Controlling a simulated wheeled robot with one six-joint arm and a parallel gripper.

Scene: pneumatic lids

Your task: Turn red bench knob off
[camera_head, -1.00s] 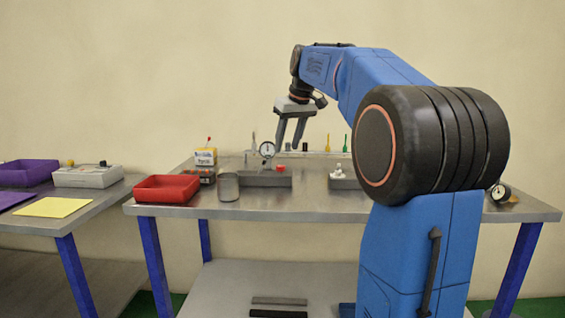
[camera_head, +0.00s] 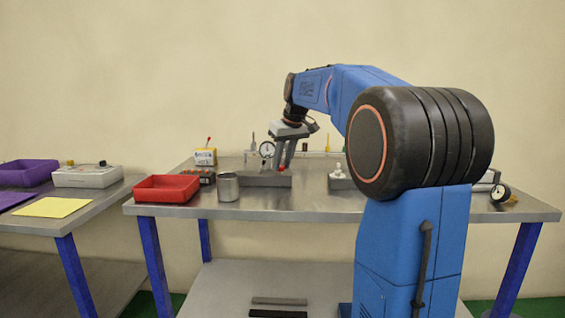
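The red knob (camera_head: 281,169) sits on the grey block (camera_head: 262,180) on the metal workbench (camera_head: 310,205). It is small in the head view and partly covered by my fingertips. My gripper (camera_head: 283,163) points down at the knob, with its two fingers apart and a narrow gap between them. The fingertips are at the knob's height in the picture. I cannot tell whether they touch it or stand around it. The knob's turn position is too small to read.
A dial gauge (camera_head: 267,150) stands on the block close left of my fingers. A metal cup (camera_head: 228,187) and a red tray (camera_head: 167,189) are further left. A white fitting (camera_head: 338,172) is to the right. The bench front is clear.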

